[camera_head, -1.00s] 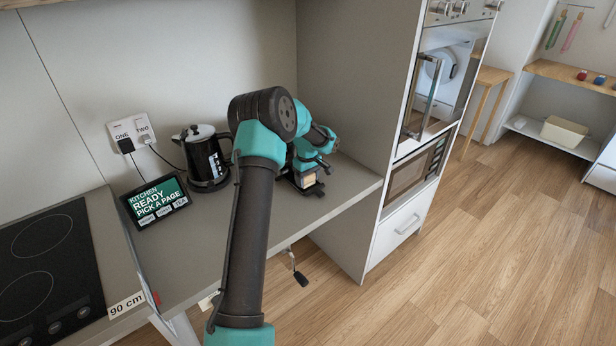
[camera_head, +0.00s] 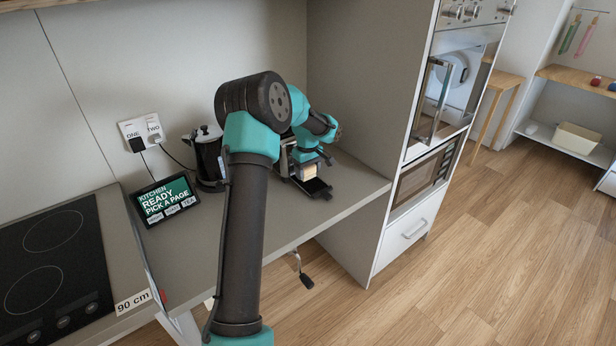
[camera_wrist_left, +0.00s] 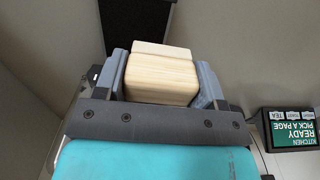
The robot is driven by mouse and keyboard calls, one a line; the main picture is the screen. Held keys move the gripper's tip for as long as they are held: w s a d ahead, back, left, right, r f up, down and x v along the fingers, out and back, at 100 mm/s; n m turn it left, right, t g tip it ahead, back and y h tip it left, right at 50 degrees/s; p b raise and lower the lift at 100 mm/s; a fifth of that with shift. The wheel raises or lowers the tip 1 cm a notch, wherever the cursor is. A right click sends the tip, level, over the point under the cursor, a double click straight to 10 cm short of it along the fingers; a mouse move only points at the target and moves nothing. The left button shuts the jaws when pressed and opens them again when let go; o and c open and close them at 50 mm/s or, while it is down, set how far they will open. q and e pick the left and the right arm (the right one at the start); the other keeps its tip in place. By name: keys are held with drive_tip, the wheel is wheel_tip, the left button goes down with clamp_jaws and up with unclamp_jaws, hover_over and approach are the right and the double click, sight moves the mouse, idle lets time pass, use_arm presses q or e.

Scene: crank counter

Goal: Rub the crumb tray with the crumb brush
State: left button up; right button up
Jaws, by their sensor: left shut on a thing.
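The crumb brush, a pale wooden block (camera_head: 309,172), is held in my left gripper (camera_head: 308,168). In the left wrist view the same block (camera_wrist_left: 160,75) sits between the two grey fingers (camera_wrist_left: 162,82), which are shut on it. The crumb tray (camera_head: 319,188) is a flat black piece on the counter, just in front of and below the brush. A black textured surface at the top of the left wrist view (camera_wrist_left: 135,22) looks like the tray. The brush's underside is hidden, so I cannot tell whether it touches the tray. My right gripper is not in view.
A black kettle (camera_head: 208,160) and a tablet screen (camera_head: 165,199) stand left of my arm. The hob (camera_head: 50,265) is further left. A tall oven cabinet (camera_head: 375,100) bounds the counter on the right. A crank handle (camera_head: 304,277) hangs below the counter's front edge.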

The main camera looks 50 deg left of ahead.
use_arm(q)
drive_tip(key=shift+r, duration=0.95)
drive_tip(key=shift+s+d, duration=0.1)
